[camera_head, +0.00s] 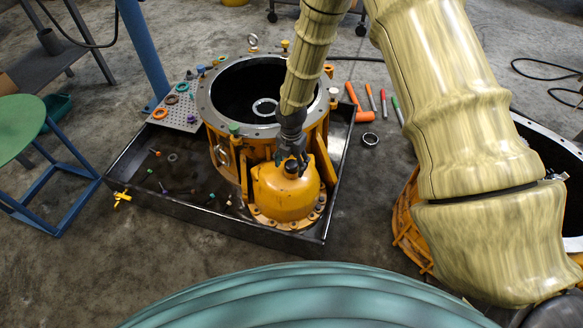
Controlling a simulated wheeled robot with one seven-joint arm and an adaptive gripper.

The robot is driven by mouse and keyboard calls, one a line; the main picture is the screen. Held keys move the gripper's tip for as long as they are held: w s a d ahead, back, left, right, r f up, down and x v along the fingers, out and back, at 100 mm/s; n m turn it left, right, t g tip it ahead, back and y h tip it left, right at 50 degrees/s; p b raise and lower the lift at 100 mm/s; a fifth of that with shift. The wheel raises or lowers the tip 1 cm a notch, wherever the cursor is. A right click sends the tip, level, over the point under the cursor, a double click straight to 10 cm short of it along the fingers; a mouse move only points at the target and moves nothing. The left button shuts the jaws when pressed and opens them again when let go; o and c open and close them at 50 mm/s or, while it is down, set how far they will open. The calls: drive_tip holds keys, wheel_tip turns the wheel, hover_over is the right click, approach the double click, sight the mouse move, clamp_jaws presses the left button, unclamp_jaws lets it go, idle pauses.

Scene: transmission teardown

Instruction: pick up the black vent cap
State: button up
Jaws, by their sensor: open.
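The black vent cap (291,167) sits on top of the rounded yellow cover (287,194) at the front of the transmission housing (233,156). My gripper (292,158) points down at the cap, with its dark fingers around or just above it. It is open. The fingers partly hide the cap, and I cannot tell whether they touch it.
A black drip tray (150,197) surrounds the housing and holds several small loose parts. A perforated plate (180,112) with coloured rings lies at the tray's back left. Hand tools, an orange mallet (354,101) and a metal ring (370,140) lie on the floor to the right.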

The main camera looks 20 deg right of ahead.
drive_tip(key=c, duration=1.2)
drive_tip(key=shift+o, duration=0.2)
